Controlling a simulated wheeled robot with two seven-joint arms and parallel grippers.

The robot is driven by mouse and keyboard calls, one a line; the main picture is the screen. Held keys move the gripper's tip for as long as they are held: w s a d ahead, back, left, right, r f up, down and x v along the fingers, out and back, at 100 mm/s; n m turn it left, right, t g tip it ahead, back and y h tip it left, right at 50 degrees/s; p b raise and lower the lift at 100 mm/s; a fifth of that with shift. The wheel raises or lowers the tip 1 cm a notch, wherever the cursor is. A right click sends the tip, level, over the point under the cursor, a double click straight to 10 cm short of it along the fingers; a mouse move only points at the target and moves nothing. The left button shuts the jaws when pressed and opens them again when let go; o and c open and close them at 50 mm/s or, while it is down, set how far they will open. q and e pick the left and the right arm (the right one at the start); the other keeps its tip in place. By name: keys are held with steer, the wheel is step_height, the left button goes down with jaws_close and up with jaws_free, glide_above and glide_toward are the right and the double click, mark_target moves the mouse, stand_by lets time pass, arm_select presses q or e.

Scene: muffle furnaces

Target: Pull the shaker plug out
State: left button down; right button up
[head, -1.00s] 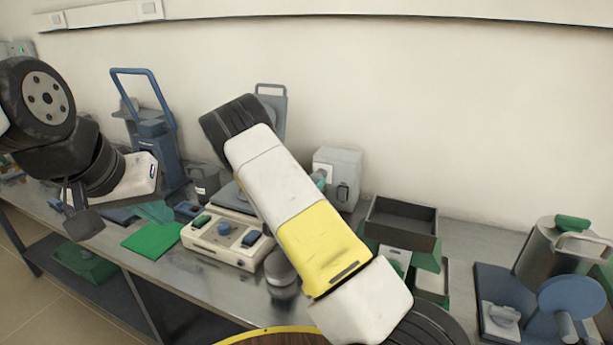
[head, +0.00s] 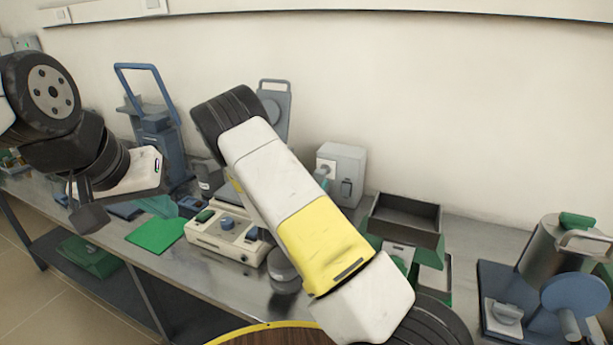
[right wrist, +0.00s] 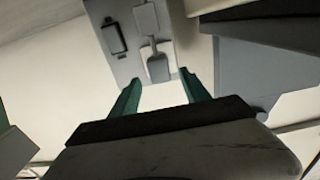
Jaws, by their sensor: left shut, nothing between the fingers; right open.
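A light grey box (head: 347,172) with a white socket plate (head: 326,164) stands against the wall in the head view. In the right wrist view, the box front (right wrist: 118,60) shows a dark switch and a grey plug (right wrist: 156,66) seated in the socket. My right gripper (right wrist: 160,78) is open, its two green fingers pointing at the plug, one toward each side; contact is not clear. In the head view only a teal bit of it (head: 321,175) shows beside the arm. My left gripper (head: 158,206) is shut and empty, above the bench at the left.
A cream shaker-like unit with knobs (head: 228,235) sits mid-bench, partly behind my right arm. A dark open-top bin (head: 403,217) stands right of the box. A steel pot (head: 550,245) and blue disc (head: 572,300) are far right. A blue-framed device (head: 155,135) stands left.

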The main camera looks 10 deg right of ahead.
steer(key=v, duration=0.4)
steer(key=s+a+r+n+g+y, duration=0.1)
steer(key=s+a+r+g+y, duration=0.25)
steer(key=r+y, duration=0.35)
steer(key=s+a+r+n+g+y, duration=0.1)
steer(key=s+a+r+g+y, duration=0.15)
steer(key=s+r+y, duration=0.4)
steer(key=s+d+r+n+g, duration=0.1)
steer(key=s+r, duration=0.3)
steer(key=s, duration=0.8)
steer(key=s+d+r+n+g+h, duration=0.1)
steer(key=s+d+r+n, duration=0.3)
steer(key=s, duration=0.8)
steer(key=shift+r+g, duration=0.2)
steer(key=shift+g, duration=0.2)
